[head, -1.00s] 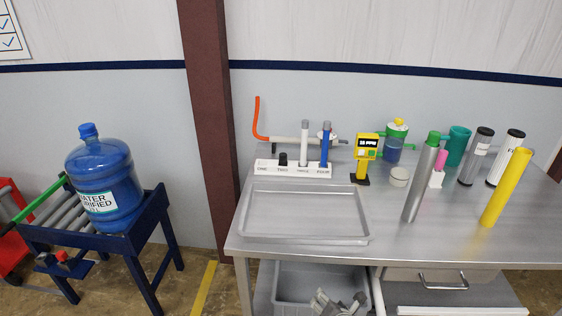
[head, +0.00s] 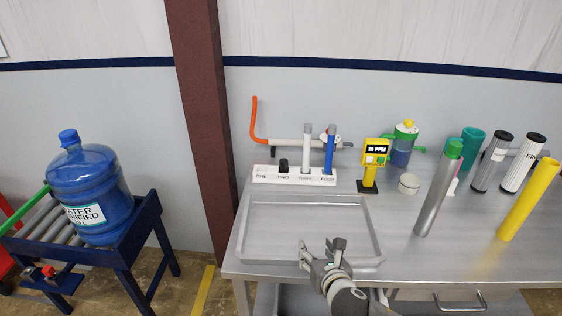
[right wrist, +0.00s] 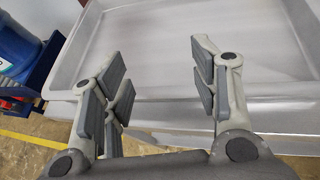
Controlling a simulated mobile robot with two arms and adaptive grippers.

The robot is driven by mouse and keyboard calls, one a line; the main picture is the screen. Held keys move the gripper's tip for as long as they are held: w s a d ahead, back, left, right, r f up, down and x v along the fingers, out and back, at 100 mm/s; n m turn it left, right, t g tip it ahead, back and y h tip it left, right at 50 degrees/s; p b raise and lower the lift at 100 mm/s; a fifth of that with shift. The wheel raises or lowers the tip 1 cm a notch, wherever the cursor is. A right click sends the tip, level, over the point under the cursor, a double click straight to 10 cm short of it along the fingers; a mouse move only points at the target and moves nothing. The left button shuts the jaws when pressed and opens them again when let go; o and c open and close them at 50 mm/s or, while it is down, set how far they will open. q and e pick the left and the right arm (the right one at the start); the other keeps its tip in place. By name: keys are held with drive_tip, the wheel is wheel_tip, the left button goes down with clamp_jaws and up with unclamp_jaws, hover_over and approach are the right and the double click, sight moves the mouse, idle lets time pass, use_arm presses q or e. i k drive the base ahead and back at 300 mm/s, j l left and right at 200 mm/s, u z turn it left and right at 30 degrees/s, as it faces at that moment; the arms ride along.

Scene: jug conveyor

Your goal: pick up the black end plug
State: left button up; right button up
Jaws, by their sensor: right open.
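The black end plug (head: 283,165) stands upright in the white labelled rack (head: 262,174), at the place marked TWO, in the head view. A grey-white tube (head: 306,148) and a blue tube (head: 330,150) stand in the rack to its right. My right gripper (head: 321,246) is open and empty over the front edge of the metal tray, well in front of the rack. In the right wrist view its open fingers (right wrist: 160,75) show with only the tray between them. The plug is outside the right wrist view. My left gripper is not in view.
The shallow metal tray (head: 256,220) lies empty between my right gripper and the rack. A blue water jug (head: 90,190) sits on a roller stand at left.

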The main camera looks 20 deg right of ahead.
sight(283, 163)
drive_tip(key=i+l, duration=0.15)
drive_tip(key=i, duration=0.4)
drive_tip(key=i+l, duration=0.15)
drive_tip(key=i, duration=0.35)
